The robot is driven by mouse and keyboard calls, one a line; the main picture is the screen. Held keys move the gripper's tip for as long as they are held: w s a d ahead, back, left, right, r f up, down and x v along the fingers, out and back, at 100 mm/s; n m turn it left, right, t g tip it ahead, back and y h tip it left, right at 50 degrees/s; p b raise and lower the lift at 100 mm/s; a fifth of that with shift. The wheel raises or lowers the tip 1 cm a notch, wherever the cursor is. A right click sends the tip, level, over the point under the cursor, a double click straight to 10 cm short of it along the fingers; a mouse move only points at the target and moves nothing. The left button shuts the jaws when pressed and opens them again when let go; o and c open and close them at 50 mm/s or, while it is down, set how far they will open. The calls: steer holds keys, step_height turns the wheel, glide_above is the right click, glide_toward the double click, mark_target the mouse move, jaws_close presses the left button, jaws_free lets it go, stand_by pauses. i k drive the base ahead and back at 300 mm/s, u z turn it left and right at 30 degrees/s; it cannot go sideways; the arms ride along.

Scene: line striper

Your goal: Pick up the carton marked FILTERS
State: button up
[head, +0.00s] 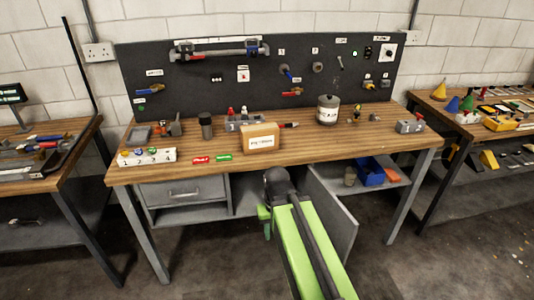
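A tan carton (260,138) with a white label stands upright near the front middle of the wooden workbench (330,150). The print on its label is too small to read for certain. My green and black arm reaches up from the bottom of the head view and ends low, in front of the bench's front edge and below the carton. My gripper (266,216) shows only as a small green part beside the black joint. It is apart from the carton, and its fingers cannot be made out.
A numbered white strip (147,157) and red (201,160) and green (224,157) tags lie left of the carton. A white pot (328,109) stands behind right. A dark cylinder (206,126) stands behind left. A grey cabinet door (331,215) hangs open below. Bench front right is clear.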

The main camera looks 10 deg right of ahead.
mark_target(261, 138)
steer(key=k, duration=0.7)
steer(key=u, duration=0.7)
steer(key=i, duration=1.35)
steer(key=u, duration=0.7)
steer(key=i, duration=0.8)
steer(key=u, duration=0.1)
